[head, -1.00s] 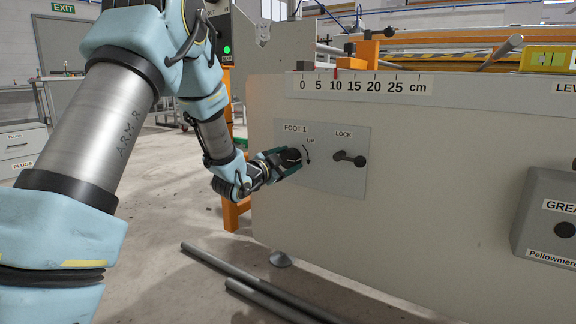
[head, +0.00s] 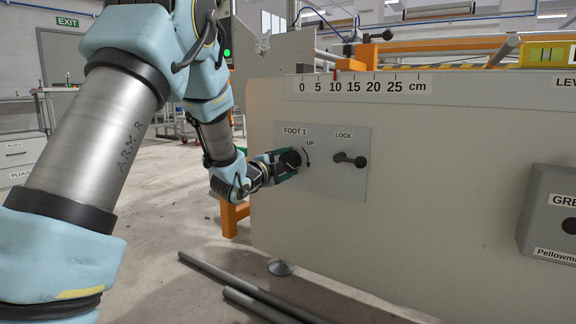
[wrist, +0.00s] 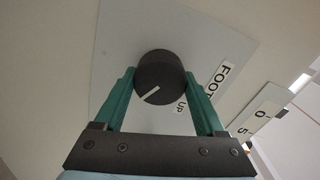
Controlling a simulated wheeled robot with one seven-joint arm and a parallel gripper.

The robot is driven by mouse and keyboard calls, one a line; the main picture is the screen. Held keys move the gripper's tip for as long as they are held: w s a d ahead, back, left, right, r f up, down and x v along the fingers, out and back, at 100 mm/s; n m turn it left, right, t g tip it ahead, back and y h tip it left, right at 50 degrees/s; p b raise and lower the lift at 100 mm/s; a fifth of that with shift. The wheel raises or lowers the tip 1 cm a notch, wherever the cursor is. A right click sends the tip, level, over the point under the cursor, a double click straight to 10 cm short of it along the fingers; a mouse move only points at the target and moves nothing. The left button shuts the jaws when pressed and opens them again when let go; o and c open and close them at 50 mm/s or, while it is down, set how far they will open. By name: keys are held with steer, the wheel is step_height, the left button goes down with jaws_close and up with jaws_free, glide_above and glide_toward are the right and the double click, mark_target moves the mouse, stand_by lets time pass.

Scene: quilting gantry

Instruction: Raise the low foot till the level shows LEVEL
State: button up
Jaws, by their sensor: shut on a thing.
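My gripper (head: 286,162) is at the FOOT 1 panel (head: 330,185), its green fingers shut on the round black knob (head: 291,158). In the wrist view the knob (wrist: 160,76) sits between both fingertips, with a white pointer line on its face. An UP arrow is printed beside the knob. A LOCK lever (head: 350,160) is to the right on the same panel. The foot (head: 281,267) rests on the floor below the machine body. The yellow-green level (head: 548,54) is at the top right, cut by the picture edge; its reading cannot be told.
A 0 to 25 cm scale (head: 360,87) runs along the top edge, with a red mark near 10. Grey bars (head: 240,285) lie on the floor in front. A grey box (head: 548,215) sticks out at the right. An orange post (head: 232,215) stands behind my gripper.

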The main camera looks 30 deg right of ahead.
steer(key=shift+f, duration=0.1)
steer(key=o, duration=1.3)
steer(key=shift+a, duration=0.1)
steer(key=shift+s+a, duration=0.2)
steer(key=shift+a, duration=0.2)
steer(key=p+v, duration=0.3)
steer(key=v, duration=0.6)
steer(key=shift+s+a, duration=0.2)
steer(key=shift+a, duration=0.1)
steer(key=shift+p, duration=0.3)
